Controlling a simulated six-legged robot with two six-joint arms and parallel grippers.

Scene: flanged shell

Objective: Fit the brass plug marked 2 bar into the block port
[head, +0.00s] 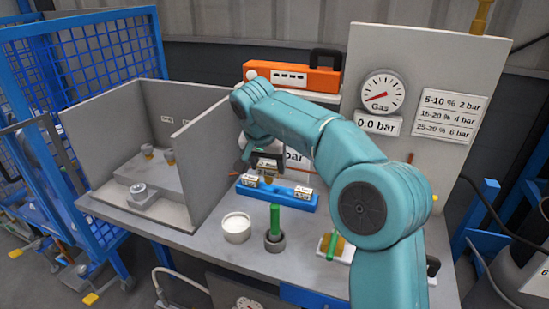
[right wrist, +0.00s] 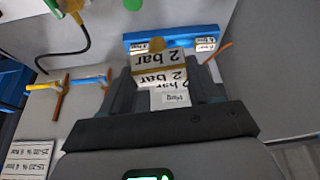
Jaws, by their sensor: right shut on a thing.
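The brass plug (right wrist: 158,44), with white 2 bar labels, sits between the fingers of my right gripper (right wrist: 165,78) in the right wrist view. In the head view my right gripper (head: 262,165) is over the middle of a blue rack (head: 275,197). I cannot tell whether the plug is clear of the rack. Labelled pieces (head: 303,191) stand at the rack's ends. A low grey block with a round metal fitting (head: 139,189) lies in the booth at the left; I cannot tell if this is the block port. My left gripper is not in view.
Grey booth walls (head: 195,150) stand left of the rack. A white cup (head: 236,228) and a green rod in a dark holder (head: 275,222) stand in front. The gas gauge panel (head: 381,92) reads 0.0 bar. An orange case (head: 293,75) is behind.

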